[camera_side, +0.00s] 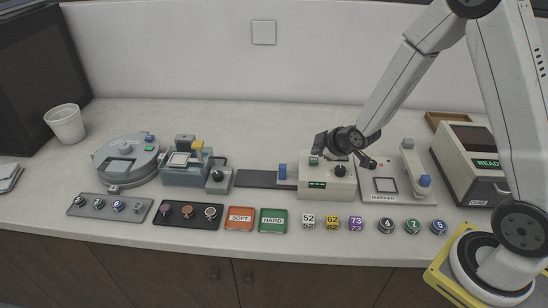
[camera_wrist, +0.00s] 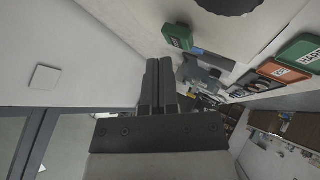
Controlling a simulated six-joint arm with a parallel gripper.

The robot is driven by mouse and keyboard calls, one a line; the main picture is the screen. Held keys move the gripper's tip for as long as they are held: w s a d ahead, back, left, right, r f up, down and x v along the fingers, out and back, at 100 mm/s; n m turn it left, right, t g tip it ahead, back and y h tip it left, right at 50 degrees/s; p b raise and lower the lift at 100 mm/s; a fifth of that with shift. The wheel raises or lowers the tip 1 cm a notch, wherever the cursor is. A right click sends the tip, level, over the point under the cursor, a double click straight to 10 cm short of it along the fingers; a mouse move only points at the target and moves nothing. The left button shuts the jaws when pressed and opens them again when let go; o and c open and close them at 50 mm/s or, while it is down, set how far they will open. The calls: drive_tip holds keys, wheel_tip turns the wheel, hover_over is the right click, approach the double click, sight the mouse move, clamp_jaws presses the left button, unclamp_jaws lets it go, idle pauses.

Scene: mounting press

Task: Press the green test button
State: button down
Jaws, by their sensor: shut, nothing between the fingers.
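The green test button (camera_side: 313,161) is a small green block on the top left of a beige box (camera_side: 342,188) with a black knob and a small green display. In the wrist view the green button (camera_wrist: 177,37) shows just beyond and to the right of the fingertips. My gripper (camera_side: 319,149) is over the box's back left, close to the button. In the wrist view my gripper (camera_wrist: 159,62) has its two dark fingers together and nothing between them. A small gap shows there between fingertips and button; in the side view I cannot tell whether they touch.
A blue block (camera_side: 282,171) stands at the box's left. A marker station (camera_side: 386,186) and a cure oven (camera_side: 472,160) stand to the right. Orange SOFT (camera_side: 239,218) and green HARD (camera_side: 273,220) trays lie in front. The counter behind the box is clear.

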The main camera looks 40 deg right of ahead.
sight(317, 161)
drive_tip(key=shift+f, duration=0.2)
drive_tip(key=shift+f, duration=0.25)
drive_tip(key=shift+f, duration=0.45)
idle(1.3)
drive_tip(key=shift+r, duration=0.9)
drive_tip(key=shift+r, duration=0.1)
drive_tip(key=shift+r, duration=2.4)
drive_tip(key=shift+s, duration=0.1)
